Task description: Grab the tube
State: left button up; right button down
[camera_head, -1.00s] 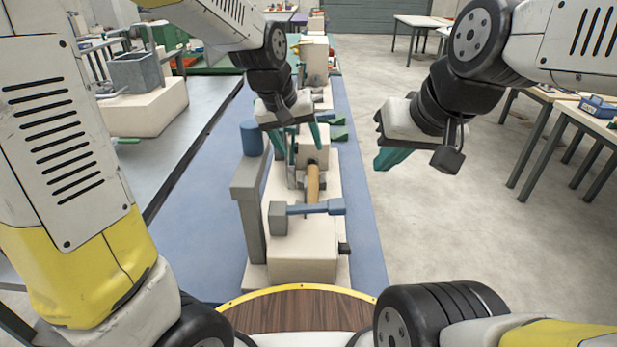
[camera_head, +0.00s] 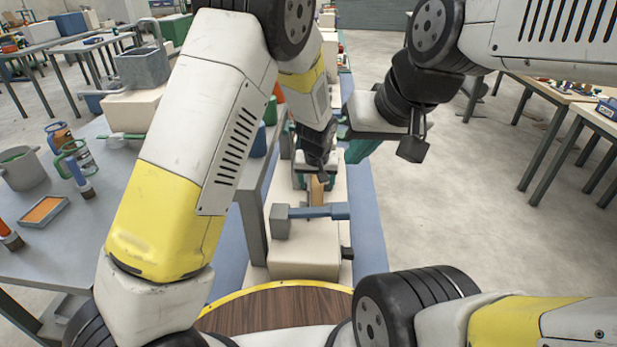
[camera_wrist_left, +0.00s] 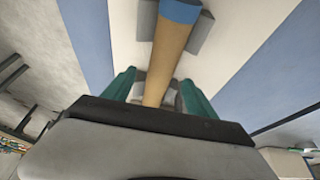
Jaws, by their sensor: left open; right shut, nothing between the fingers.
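The tan tube (camera_head: 317,190) lies lengthwise on the cream winder bed, largely hidden in the head view by my left arm. In the left wrist view the tube (camera_wrist_left: 166,60) runs down the middle and has a blue part at its upper end. My left gripper (camera_wrist_left: 157,92) is open, with one teal finger on each side of the tube's line. I cannot tell how deep the tube sits between the fingers. It shows just above the tube in the head view (camera_head: 315,176). My right gripper (camera_head: 358,151) is shut and empty, raised to the right of the winder.
A blue-grey arm with a block (camera_head: 310,212) crosses the winder in front of the tube. A grey upright post (camera_head: 253,215) stands at its left. A grey bench (camera_head: 60,235) with pots and tools is on the left.

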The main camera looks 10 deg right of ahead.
aim_at(316, 187)
pick_arm(q)
jog(key=x, duration=0.4)
jog(key=shift+w+f, duration=0.1)
grip_shut()
